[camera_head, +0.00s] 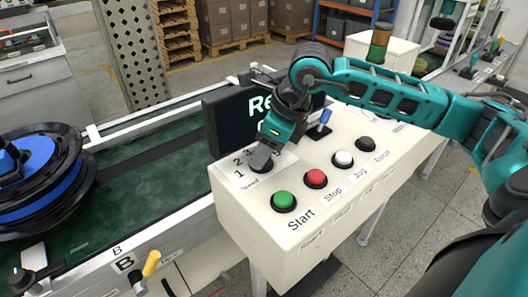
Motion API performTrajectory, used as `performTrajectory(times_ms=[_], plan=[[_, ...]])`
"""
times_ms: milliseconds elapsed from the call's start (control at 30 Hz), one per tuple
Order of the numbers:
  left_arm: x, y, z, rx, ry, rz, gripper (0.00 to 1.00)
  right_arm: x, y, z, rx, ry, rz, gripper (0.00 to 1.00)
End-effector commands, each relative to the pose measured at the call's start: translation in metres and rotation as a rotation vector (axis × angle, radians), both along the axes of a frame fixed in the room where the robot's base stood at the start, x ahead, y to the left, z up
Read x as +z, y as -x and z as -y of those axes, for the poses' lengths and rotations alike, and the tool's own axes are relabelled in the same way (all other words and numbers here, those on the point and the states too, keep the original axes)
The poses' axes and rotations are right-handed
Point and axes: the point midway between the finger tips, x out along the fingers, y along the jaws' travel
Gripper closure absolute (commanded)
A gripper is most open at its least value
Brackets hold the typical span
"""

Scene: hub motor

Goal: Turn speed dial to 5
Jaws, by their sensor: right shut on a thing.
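The speed dial (260,166) sits at the left of the white control box (315,212), on a light plate with the numbers 1 and 2 and the word "Speed" visible. My right gripper (265,152) reaches in from the right, points down and is shut on the dial. Its fingers and wrist hide most of the dial and the other numbers, so the setting cannot be read. My left gripper is not in view.
A green Start button (283,200), a red Stop button (316,178), a white Jog button (343,158) and a black button (366,143) line the box. A blue-handled lever (324,118) stands behind. A screen (228,122) rises at the back. A blue and black hub motor (35,175) lies left on the green conveyor (140,185).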

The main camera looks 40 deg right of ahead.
Motion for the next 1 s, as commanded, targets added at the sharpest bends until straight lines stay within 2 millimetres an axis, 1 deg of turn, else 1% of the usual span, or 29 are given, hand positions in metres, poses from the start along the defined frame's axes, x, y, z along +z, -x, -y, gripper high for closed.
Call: performTrajectory(times_ms=[33,233,400,633,667,700,767,1000], plan=[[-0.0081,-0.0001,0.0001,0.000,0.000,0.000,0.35,-0.0031,0.0000,-0.0006,-0.041,0.001,0.005,0.89],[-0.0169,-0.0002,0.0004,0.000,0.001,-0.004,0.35,-0.0013,0.0003,-0.0009,-0.181,0.002,0.003,0.89],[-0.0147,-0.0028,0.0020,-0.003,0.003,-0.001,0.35,0.0005,0.0003,-0.0007,-0.221,0.001,0.004,0.89],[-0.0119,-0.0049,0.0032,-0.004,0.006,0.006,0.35,0.0009,0.0002,-0.0006,-0.221,0.000,0.003,0.89],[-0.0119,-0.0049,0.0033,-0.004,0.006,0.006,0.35,0.0009,0.0002,-0.0006,-0.221,0.000,0.003,0.57],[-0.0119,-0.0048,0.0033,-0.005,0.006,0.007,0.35,0.0009,0.0002,-0.0006,-0.221,0.000,0.003,0.54],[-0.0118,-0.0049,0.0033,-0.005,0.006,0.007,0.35,0.0008,0.0002,-0.0006,-0.220,0.000,0.004,0.48],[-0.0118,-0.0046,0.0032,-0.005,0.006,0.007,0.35,0.0010,0.0005,-0.0007,-0.219,0.000,0.002,0.48]])
